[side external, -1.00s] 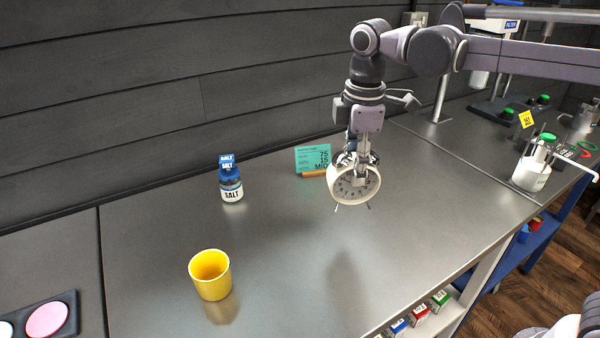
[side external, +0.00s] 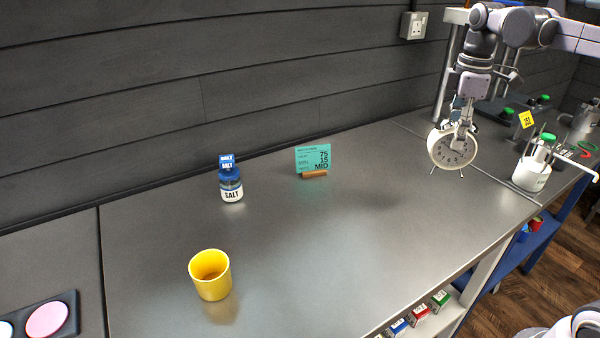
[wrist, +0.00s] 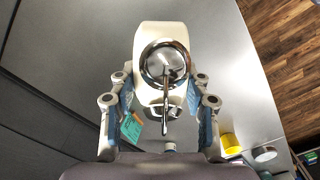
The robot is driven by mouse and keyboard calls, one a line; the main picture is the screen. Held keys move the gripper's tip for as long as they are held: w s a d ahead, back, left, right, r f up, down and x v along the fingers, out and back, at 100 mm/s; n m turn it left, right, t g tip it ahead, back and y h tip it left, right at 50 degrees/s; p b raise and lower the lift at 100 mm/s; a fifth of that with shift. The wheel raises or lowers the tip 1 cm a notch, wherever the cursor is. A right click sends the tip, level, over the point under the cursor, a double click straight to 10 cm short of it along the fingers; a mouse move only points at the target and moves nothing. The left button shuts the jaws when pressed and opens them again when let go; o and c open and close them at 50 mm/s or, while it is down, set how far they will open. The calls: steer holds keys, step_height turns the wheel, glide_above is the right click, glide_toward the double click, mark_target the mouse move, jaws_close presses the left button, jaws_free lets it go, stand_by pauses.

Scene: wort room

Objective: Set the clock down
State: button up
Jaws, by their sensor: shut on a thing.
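The clock (side external: 449,149) is a round cream alarm clock with a dark-marked dial and two short legs. It hangs upright from my gripper (side external: 462,125) at the right of the side view, and appears to be above the grey worktop (side external: 340,240). In the wrist view the clock (wrist: 150,40) shows its cream body and a metal bell between the fingers of my gripper (wrist: 163,105). My gripper is shut on it. The gap between its legs and the worktop is hard to judge.
A white jar (side external: 531,174) with a green-topped fitting stands just right of the clock. A teal card (side external: 312,157) in a wooden holder, a salt jar (side external: 231,187) and a yellow cup (side external: 210,277) stand further left. The middle of the worktop is clear.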

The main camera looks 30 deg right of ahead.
steer(key=d, duration=0.1)
steer(key=s+d, duration=0.1)
steer(key=d, duration=0.1)
steer(key=shift+s+d+m, duration=0.1)
steer(key=shift+s+m, duration=0.15)
steer(key=shift+m, duration=0.05)
steer(key=w+a+f, duration=0.7)
steer(key=a+f, duration=0.1)
steer(key=f, duration=0.3)
steer(key=shift+w+a, duration=0.2)
steer(key=shift+a, duration=0.1)
steer(key=shift+f, duration=0.1)
steer(key=o, duration=1.4)
